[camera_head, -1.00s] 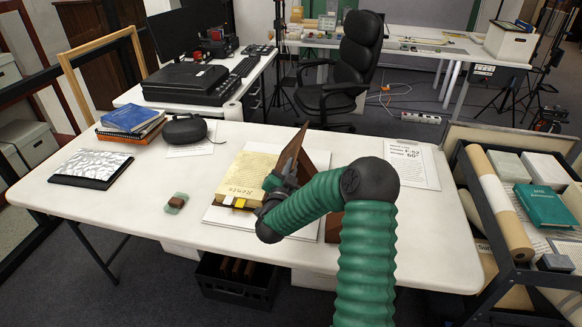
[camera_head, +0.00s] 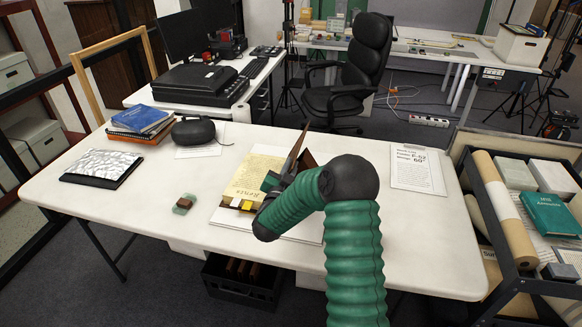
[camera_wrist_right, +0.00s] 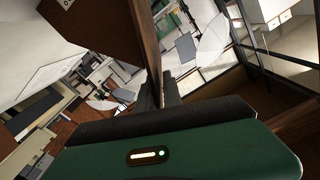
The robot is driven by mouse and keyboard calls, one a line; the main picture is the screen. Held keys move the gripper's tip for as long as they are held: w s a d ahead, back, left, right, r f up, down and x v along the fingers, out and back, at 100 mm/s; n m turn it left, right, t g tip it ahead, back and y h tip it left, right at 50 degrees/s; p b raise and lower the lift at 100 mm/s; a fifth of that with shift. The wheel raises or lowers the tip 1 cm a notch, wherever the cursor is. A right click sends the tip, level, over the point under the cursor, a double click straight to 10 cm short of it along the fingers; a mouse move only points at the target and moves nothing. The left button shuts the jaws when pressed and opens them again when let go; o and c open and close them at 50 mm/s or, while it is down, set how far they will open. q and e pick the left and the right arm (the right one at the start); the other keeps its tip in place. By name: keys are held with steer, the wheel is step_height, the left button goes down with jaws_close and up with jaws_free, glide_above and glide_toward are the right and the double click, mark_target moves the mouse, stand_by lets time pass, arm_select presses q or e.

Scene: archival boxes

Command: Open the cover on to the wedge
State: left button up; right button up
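An open book with a yellowed title page (camera_head: 256,176) lies on a white sheet on the table. Its brown cover (camera_head: 296,148) stands raised and tilted to the right. A brown wedge (camera_head: 309,158) shows just right of the cover, partly hidden by the cover and my arm. My right gripper (camera_head: 274,182) is at the cover's near edge; my arm hides much of it. In the wrist view my right gripper's dark fingers (camera_wrist_right: 160,92) are beside a large brown panel (camera_wrist_right: 95,28); whether they close on it is unclear. My left gripper is out of view.
A small brown block on a green pad (camera_head: 183,204), a patterned folder (camera_head: 97,167), stacked books (camera_head: 140,122) and a dark rounded device (camera_head: 188,131) lie left. A printed sheet (camera_head: 418,170) lies right. A loaded cart (camera_head: 500,225) stands by the right edge. The table's front right is clear.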

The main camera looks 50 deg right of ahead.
steer(key=shift+o, duration=1.4)
steer(key=shift+a, duration=0.1)
steer(key=v, duration=1.6)
steer(key=shift+s+a, duration=0.15)
steer(key=shift+a, duration=0.1)
steer(key=shift+f, duration=0.1)
